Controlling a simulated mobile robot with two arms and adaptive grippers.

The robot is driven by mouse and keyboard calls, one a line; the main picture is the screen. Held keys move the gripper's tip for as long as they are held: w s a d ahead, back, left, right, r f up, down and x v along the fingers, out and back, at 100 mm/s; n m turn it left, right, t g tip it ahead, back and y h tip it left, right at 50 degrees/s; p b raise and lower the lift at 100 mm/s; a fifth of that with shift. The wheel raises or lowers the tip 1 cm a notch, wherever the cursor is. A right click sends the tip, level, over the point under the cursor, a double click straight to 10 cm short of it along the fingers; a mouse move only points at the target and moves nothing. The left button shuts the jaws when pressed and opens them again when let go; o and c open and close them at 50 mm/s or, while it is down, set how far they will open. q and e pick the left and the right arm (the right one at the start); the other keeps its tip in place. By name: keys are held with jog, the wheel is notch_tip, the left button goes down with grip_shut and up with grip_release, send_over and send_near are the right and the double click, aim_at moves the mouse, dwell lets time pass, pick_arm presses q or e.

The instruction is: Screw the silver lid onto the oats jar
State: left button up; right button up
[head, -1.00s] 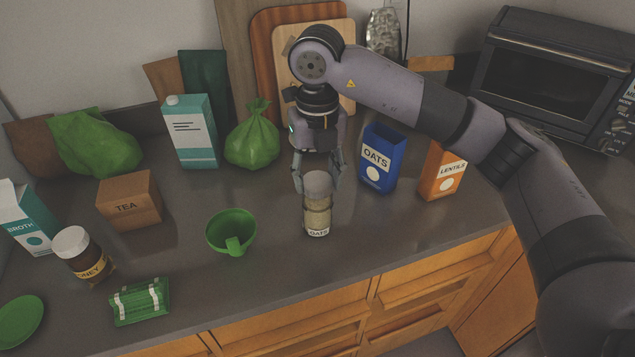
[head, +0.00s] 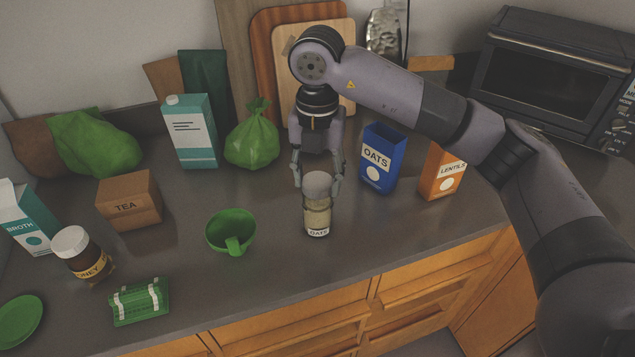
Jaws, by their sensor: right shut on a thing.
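The oats jar (head: 317,222) is a clear jar of pale oats with a label low on its front. It stands upright on the grey counter near the front edge. The silver lid (head: 318,181) sits at the top of the jar; I cannot tell how tightly it is seated. My right gripper (head: 317,185) comes down from above and behind, shut on the silver lid, with a finger on each side of it. My left gripper is not in view.
A blue oats box (head: 378,160) and an orange lentils box (head: 441,174) stand to the right. A green bag (head: 252,137) is behind.

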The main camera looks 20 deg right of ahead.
aim_at(317, 181)
jog(key=shift+f, duration=0.15)
jog(key=m, duration=0.6)
jog(key=shift+s, duration=0.1)
jog(key=shift+c, duration=0.7)
jog(key=o, duration=1)
notch_tip(317, 181, up, 12)
